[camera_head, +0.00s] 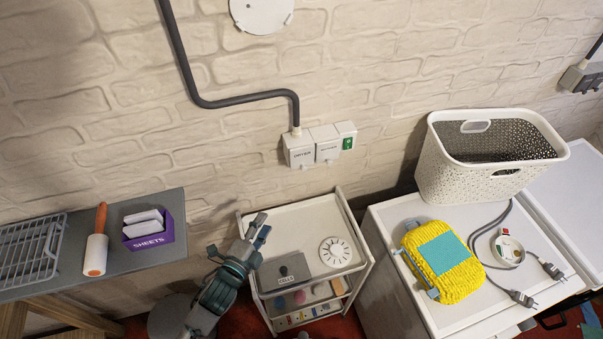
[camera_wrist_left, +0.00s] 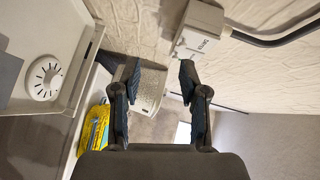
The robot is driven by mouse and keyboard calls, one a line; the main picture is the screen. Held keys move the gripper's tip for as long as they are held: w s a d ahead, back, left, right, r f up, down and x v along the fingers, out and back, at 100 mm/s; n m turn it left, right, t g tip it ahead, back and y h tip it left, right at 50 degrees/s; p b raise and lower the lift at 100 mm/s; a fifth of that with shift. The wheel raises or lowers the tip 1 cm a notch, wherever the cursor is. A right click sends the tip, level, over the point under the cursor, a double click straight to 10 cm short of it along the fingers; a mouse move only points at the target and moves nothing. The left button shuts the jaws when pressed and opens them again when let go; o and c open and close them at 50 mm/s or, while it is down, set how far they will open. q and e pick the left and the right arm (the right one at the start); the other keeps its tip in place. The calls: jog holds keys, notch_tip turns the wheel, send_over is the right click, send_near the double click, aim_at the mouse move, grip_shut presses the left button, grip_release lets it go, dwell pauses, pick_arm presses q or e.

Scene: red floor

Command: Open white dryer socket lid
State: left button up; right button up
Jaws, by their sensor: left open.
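The white dryer socket (camera_head: 300,152) is on the brick wall, at the left end of a row of socket boxes, under a dark grey conduit. In the left wrist view the socket (camera_wrist_left: 200,38) shows at the top, beyond the fingertips. My left gripper (camera_head: 261,228) is open and empty, below and left of the socket, over the trolley's left rear corner. In the left wrist view its two fingers (camera_wrist_left: 159,72) stand apart, touching nothing. My right gripper is not in view.
A second lidded socket (camera_head: 327,146) and a green switch (camera_head: 348,143) adjoin it. Below stands a white trolley (camera_head: 290,225) with a round dial (camera_head: 335,252). A white basket (camera_head: 450,180) and yellow bundle (camera_head: 460,285) sit on the white appliance. The wall left of the socket is clear.

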pick_arm(q)
notch_tip(320, 180, up, 3)
jog(key=m+h, duration=0.2)
jog(key=m, duration=0.1)
jog(key=p, duration=0.1)
send_near(312, 163)
jog(key=w, duration=0.1)
jog(key=w+p, duration=0.1)
jog(key=w, duration=0.1)
jog(key=shift+w+a+f+t, duration=0.1)
jog(key=shift+w+f+t, duration=0.1)
jog(key=shift+t, duration=0.2)
jog(key=shift+w+d, duration=0.2)
jog(key=shift+w, duration=0.1)
jog(key=shift+w+d, duration=0.25)
jog(key=shift+d, duration=0.8)
jog(key=shift+c, duration=0.9)
jog(key=shift+a, duration=0.1)
jog(key=c, duration=0.4)
jog(key=shift+a, duration=0.2)
grip_shut()
jog(key=shift+a+f, duration=0.1)
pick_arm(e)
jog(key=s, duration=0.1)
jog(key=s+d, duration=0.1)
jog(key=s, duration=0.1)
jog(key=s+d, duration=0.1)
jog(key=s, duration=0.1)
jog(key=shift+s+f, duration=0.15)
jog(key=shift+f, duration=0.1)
